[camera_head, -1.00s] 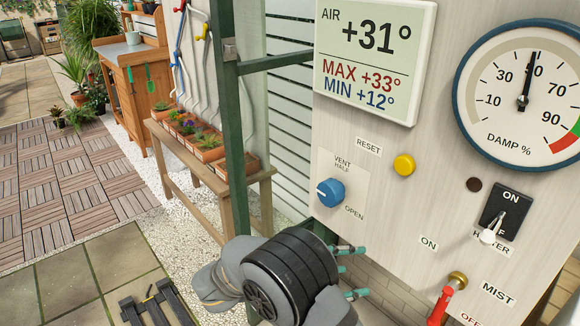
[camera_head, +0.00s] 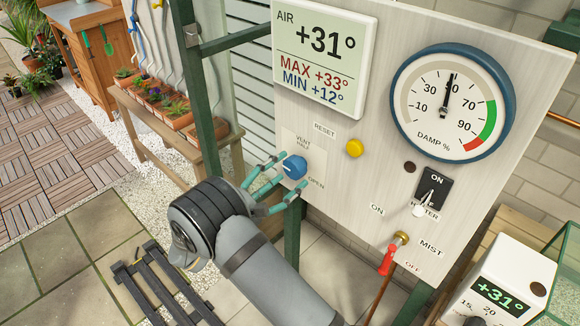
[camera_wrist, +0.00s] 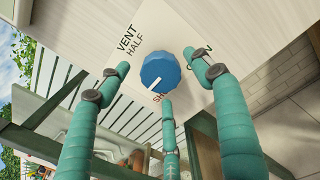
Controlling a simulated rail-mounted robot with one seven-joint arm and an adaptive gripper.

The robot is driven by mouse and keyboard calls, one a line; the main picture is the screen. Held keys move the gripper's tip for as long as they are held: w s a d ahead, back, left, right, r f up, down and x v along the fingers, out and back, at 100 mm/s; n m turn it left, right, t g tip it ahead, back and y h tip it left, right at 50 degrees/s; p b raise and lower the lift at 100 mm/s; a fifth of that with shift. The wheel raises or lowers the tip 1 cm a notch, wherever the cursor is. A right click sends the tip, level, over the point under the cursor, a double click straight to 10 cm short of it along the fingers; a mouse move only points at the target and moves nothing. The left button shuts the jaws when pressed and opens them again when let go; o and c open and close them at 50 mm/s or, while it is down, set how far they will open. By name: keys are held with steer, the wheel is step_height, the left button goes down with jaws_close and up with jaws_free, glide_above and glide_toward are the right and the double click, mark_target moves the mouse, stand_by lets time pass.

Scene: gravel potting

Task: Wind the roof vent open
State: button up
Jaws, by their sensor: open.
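The vent knob (camera_head: 294,167) is blue and round with a white pointer line, on a pale panel marked VENT, HALF and OPEN. It also shows in the wrist view (camera_wrist: 160,68), where the pointer is aimed to the lower left, near a partly hidden label starting "SH". My gripper (camera_head: 277,183) has teal fingers spread open at the knob. In the wrist view the fingers (camera_wrist: 160,76) stand around the knob, two above left and right and one below. Gaps show between them and the knob; contact is not visible. The roof vent itself is not in view.
Near the knob are a yellow reset button (camera_head: 354,148), a heater switch (camera_head: 430,190) and a red-handled mist valve (camera_head: 388,262). An air display (camera_head: 325,55) and a damp gauge (camera_head: 453,103) are above. A wooden bench (camera_head: 170,125) with potted plants stands left.

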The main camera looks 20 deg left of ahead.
steer(key=shift+x, duration=1.3)
steer(key=shift+c, duration=1)
steer(key=c, duration=0.9)
steer(key=shift+m, duration=0.3)
